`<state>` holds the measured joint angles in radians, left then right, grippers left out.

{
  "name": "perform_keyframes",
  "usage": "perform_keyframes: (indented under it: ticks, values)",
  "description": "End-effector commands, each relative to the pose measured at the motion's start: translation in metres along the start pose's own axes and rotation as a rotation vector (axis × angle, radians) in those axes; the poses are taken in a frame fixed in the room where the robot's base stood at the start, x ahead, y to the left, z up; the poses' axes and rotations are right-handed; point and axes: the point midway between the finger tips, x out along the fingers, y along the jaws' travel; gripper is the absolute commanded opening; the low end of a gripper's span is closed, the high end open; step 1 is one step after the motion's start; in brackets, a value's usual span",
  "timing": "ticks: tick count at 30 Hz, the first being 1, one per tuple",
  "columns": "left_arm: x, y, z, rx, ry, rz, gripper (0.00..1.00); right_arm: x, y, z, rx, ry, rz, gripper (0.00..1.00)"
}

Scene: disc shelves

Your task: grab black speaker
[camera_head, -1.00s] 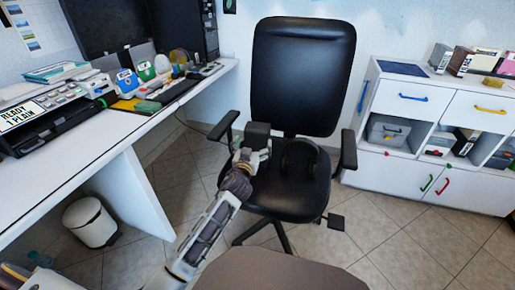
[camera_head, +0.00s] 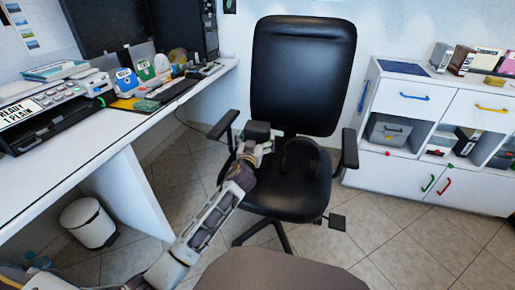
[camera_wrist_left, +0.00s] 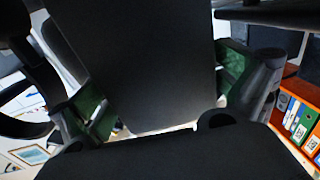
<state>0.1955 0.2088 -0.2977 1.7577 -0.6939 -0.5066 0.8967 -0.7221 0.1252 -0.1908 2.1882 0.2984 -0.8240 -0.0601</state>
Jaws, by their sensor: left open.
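A black speaker (camera_head: 258,130), a small dark box, is at the left side of the black office chair's seat (camera_head: 292,198). My left gripper (camera_head: 256,150) is right at it, partly covering its lower part. In the left wrist view the gripper (camera_wrist_left: 168,95) is open, with a green-padded finger on each side of a dark flat-faced box, which looks like the speaker (camera_wrist_left: 150,50). I cannot tell whether the pads touch it. My right gripper is not in view.
Black headphones (camera_head: 300,157) lie on the seat beside the speaker. The chair's armrests (camera_head: 348,150) and backrest (camera_head: 302,70) stand close by. A white desk (camera_head: 75,130) is at left, a white cabinet (camera_head: 400,170) at right. Tiled floor in front is partly clear.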

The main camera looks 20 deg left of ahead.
Motion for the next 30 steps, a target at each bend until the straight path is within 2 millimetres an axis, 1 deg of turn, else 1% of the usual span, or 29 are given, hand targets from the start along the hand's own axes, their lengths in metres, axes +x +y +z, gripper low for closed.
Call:
perform_keyframes:
  ticks: [3,9,25,30]
  values:
    - [0.009,0.000,0.000,0.002,0.001,0.000,1.00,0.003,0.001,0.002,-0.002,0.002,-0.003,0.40]
    - [0.017,-0.001,0.000,0.000,0.001,0.000,1.00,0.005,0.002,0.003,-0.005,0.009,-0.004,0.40]
    - [0.018,0.000,0.000,0.000,0.000,0.000,1.00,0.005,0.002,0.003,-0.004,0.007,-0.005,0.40]
    - [0.018,0.000,0.000,0.000,0.000,0.000,0.78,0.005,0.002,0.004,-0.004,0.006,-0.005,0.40]
